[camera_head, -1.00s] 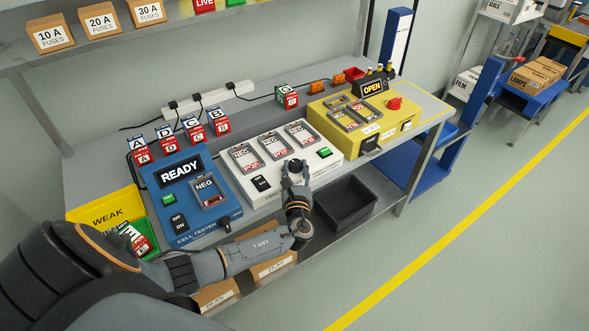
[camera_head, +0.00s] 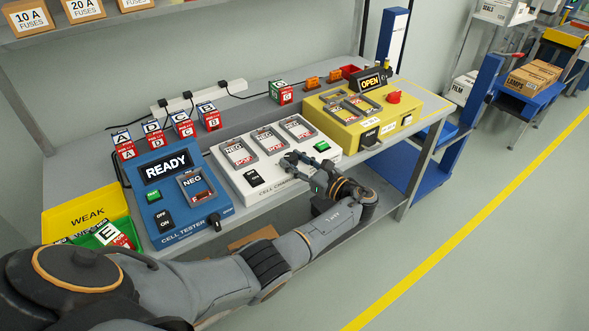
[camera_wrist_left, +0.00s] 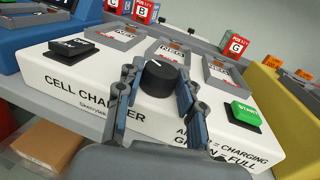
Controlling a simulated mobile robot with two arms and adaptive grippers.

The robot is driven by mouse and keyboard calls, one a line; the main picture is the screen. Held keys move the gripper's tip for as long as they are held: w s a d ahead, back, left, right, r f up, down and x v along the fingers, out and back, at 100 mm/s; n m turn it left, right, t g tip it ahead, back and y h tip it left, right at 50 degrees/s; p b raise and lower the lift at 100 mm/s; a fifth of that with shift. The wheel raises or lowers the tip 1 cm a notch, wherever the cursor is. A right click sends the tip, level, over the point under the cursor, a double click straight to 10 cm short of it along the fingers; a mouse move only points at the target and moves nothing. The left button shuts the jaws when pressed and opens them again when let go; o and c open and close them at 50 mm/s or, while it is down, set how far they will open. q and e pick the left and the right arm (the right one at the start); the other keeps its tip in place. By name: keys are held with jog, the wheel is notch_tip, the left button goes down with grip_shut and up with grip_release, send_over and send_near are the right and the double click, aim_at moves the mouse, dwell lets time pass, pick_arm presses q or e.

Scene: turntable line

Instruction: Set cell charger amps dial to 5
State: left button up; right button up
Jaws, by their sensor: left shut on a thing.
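The cell charger (camera_head: 236,178) is a white box in the middle of the bench, with three slots marked NEG and POS. It has a black switch (camera_wrist_left: 73,47) at its left and a green button (camera_wrist_left: 246,113) at its right. The black dial (camera_wrist_left: 160,79) is on its front face in the left wrist view. My left gripper (camera_head: 292,173) is at that front face, its fingers on both sides of the dial and shut on it; it also shows in the left wrist view (camera_wrist_left: 158,92). The dial's numbers are not readable. My right gripper is not in view.
The blue cell tester (camera_head: 170,218) reading READY stands left of the charger, and a yellow unit (camera_head: 345,125) reading OPEN stands right. A yellow WEAK bin (camera_head: 75,217) is at the far left. Several lettered cells (camera_head: 207,118) stand behind.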

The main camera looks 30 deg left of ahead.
pick_arm(q)
jog(key=shift+n+g, duration=0.3)
jog(key=shift+g, duration=0.2)
jog(key=o, duration=1.2)
jog(key=d, duration=0.4)
jog(key=s+d, duration=0.1)
jog(key=d, duration=0.7)
jog(key=shift+s, duration=0.15)
